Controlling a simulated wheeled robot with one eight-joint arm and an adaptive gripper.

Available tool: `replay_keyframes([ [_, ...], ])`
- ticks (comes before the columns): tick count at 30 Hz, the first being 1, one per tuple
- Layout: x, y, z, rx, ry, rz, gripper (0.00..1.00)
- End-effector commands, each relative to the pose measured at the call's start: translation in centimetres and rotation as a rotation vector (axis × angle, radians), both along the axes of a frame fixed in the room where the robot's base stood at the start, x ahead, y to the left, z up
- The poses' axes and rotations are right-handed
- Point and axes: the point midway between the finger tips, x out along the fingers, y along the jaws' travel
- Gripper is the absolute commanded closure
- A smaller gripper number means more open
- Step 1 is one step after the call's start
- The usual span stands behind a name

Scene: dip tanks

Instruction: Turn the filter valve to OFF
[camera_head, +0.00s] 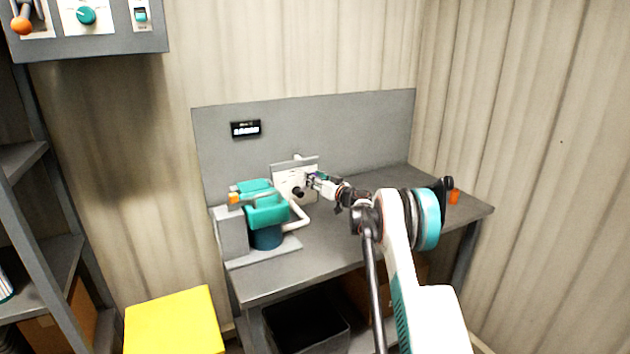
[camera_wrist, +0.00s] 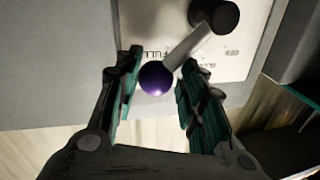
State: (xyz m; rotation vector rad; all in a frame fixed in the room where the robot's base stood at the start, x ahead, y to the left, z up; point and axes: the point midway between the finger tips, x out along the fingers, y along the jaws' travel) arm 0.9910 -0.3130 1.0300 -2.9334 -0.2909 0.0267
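The filter valve is a lever with a dark hub (camera_wrist: 216,16), a pale arm (camera_wrist: 188,46) and a purple ball (camera_wrist: 156,78) at its end. It sits on a white plate (camera_wrist: 247,30) with upside-down lettering in the wrist view. The ball lies by the word that reads FULL; other small labels to its right are hard to read. In the head view the plate (camera_head: 283,184) stands at the back of the bench, partly behind my gripper (camera_head: 309,180). In the wrist view my gripper (camera_wrist: 160,88) is open, with a finger on each side of the ball and gaps visible.
A teal pump-like machine (camera_head: 265,208) with a pale pipe stands left of the plate on the grey bench (camera_head: 275,285). A small display (camera_head: 245,128) is on the backboard. A yellow block (camera_head: 174,322) is at lower left. An orange item (camera_head: 454,196) is at the bench's right.

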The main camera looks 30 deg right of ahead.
Motion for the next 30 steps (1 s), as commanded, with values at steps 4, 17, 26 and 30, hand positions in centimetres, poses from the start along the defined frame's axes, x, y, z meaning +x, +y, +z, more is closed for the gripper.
replay_keyframes([
  [4,0.0,-0.1,-0.1,-0.004,0.001,-0.002,1.0],
  [17,-0.1,0.3,0.2,-0.075,0.001,-0.002,1.0],
  [26,-0.2,1.8,1.3,-0.297,0.002,-0.002,1.0],
  [30,-0.1,2.8,1.7,-0.431,0.002,-0.001,1.0],
])
